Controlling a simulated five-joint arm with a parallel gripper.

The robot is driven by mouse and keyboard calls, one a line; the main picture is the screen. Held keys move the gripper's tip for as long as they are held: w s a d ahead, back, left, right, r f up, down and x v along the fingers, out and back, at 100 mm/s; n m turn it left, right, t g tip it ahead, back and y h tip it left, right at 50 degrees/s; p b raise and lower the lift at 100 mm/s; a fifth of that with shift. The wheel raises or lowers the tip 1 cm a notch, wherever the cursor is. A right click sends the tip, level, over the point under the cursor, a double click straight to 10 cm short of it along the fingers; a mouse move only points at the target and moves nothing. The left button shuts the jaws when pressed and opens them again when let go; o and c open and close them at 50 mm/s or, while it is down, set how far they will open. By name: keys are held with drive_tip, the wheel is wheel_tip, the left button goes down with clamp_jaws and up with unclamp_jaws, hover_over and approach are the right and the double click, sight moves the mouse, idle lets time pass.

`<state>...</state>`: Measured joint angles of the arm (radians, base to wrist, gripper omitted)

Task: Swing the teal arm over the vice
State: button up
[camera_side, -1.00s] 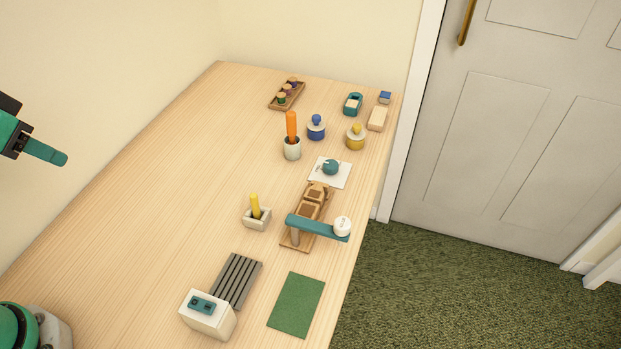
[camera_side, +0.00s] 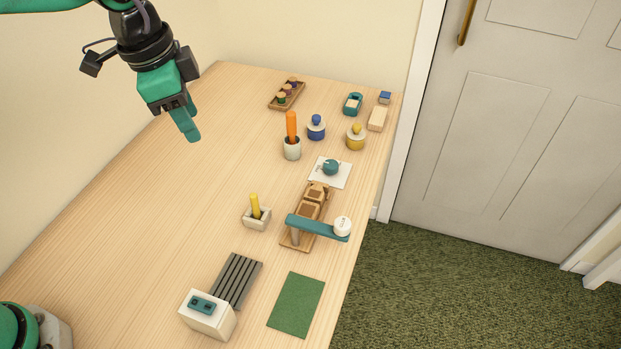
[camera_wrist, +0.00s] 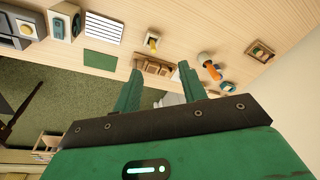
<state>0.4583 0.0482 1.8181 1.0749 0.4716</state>
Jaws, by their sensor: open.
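My gripper (camera_side: 190,136) is above the left back part of the table, well apart from these things. In the wrist view my gripper (camera_wrist: 158,82) shows two parted green fingers with nothing between them.
A yellow peg in a block (camera_side: 256,214) stands left of the board. An orange stick in a white cup (camera_side: 292,140) stands farther back. A teal ball on a white pad (camera_side: 331,168) lies behind the vice. A grey slatted rack (camera_side: 237,280) and green mat (camera_side: 297,304) lie in front.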

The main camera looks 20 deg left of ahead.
drive_tip(key=w+d+f+m+g, duration=0.15)
drive_tip(key=d+f+m, duration=0.25)
drive_tip(key=d, duration=0.5)
drive_tip(key=m+y, duration=0.1)
drive_tip(key=m, duration=0.2)
hover_over(312, 224)
drive_tip(key=shift+g, duration=0.35)
wheel_tip(312, 224, down, 6)
drive_tip(key=shift+d+f, duration=0.1)
drive_tip(key=shift+f, duration=0.15)
drive_tip(key=shift+f, duration=3.9)
drive_tip(key=shift+c, duration=0.2)
clamp_jaws()
